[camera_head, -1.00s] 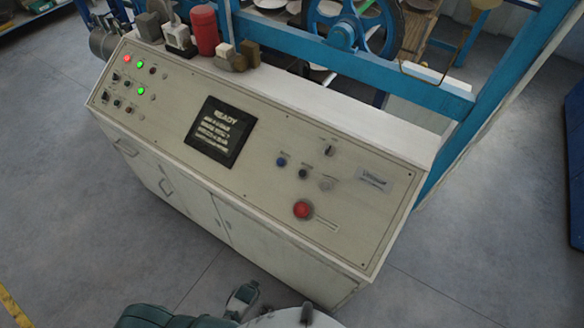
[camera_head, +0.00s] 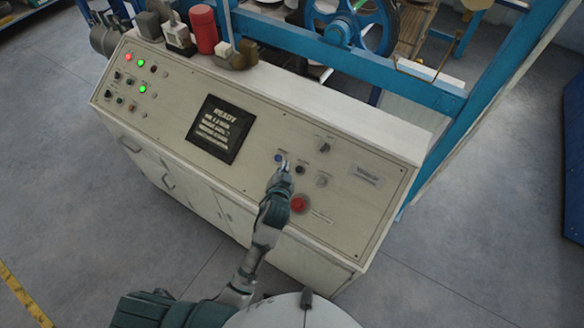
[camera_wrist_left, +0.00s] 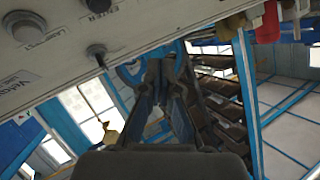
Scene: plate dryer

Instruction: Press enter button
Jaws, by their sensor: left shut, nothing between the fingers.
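The cream control panel (camera_head: 240,95) slants across the head view. On its right half are a blue button (camera_head: 278,157), a black button (camera_head: 300,170), a grey button (camera_head: 321,181) and a red button (camera_head: 300,204). Their labels are too small to read there. My left gripper (camera_head: 285,164) is shut and empty, its tips beside the blue button and left of the black one. I cannot tell whether it touches the panel. In the left wrist view its fingers (camera_wrist_left: 168,68) are together, and the grey button (camera_wrist_left: 22,27) shows upside down. My right gripper is not in view.
A dark screen (camera_head: 221,128) reading READY is left of the buttons. A small switch (camera_head: 325,147) sits above them. A red cylinder (camera_head: 204,28) and small blocks stand on the cabinet's back ledge. A blue frame (camera_head: 390,80) rises behind.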

